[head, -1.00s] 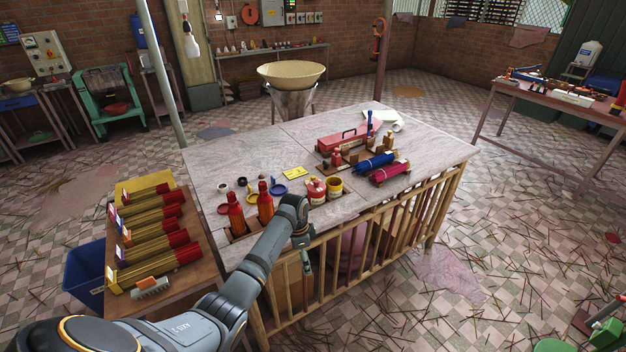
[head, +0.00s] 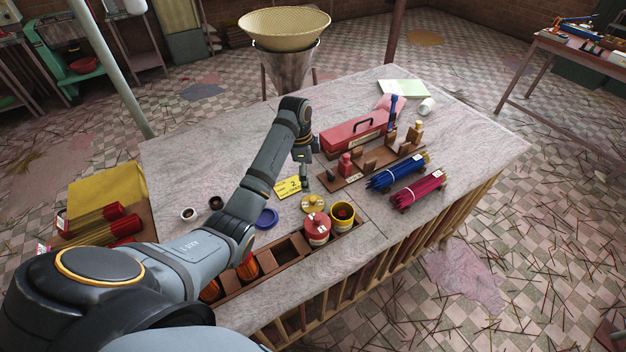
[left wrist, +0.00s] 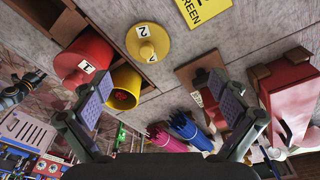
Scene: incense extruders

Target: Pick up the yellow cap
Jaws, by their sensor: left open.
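The yellow cap (head: 313,203) lies on the table, a round disc with a knob on top, just behind the red jar and the yellow jar. In the left wrist view the yellow cap (left wrist: 150,46) has a "2" label and shows beyond the open fingers, a little left of centre. My left gripper (head: 304,183) is above the table, close behind the cap, pointing down. In the left wrist view my left gripper (left wrist: 158,95) has its fingers wide apart with nothing between them. My right gripper is out of view.
The red jar (head: 317,231) and open yellow jar (head: 343,214) stand in a wooden rack (head: 292,249). A blue cap (head: 267,218) lies left, a yellow card (head: 287,188) behind. Right are a wooden stand (head: 345,178), a red toolbox (head: 352,137) and blue and magenta bundles (head: 418,188).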

